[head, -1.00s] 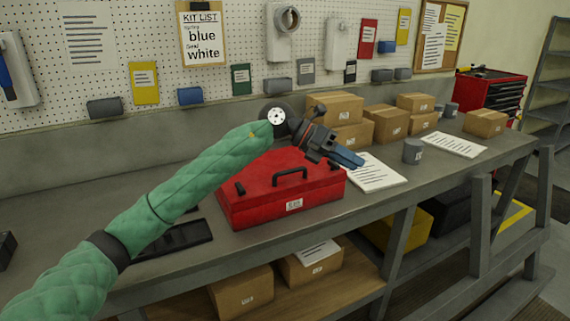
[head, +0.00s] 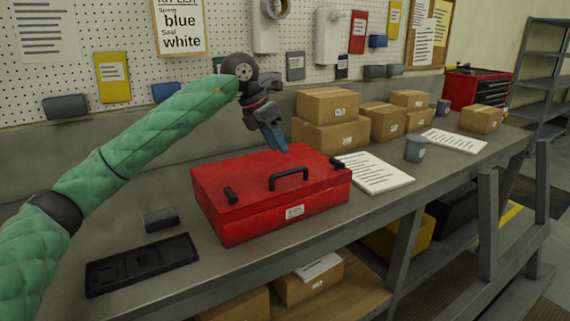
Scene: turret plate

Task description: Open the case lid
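The red case (head: 240,205) stands on the grey workbench with its lid (head: 235,178) shut. A black handle (head: 289,177) lies on the lid, with black latches near the left and right front corners. My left arm comes in from the left. My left gripper (head: 281,148) hangs above the back part of the lid, pointing down, apart from the handle. Its blue fingers look close together or overlap from this angle, so I cannot tell whether they are open. My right gripper is out of view.
A black tray (head: 143,264) and a grey block (head: 160,219) lie left of the case. Papers (head: 377,173), a grey cup (head: 415,149) and cardboard boxes (head: 330,120) stand to the right and behind. A pegboard wall closes off the back.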

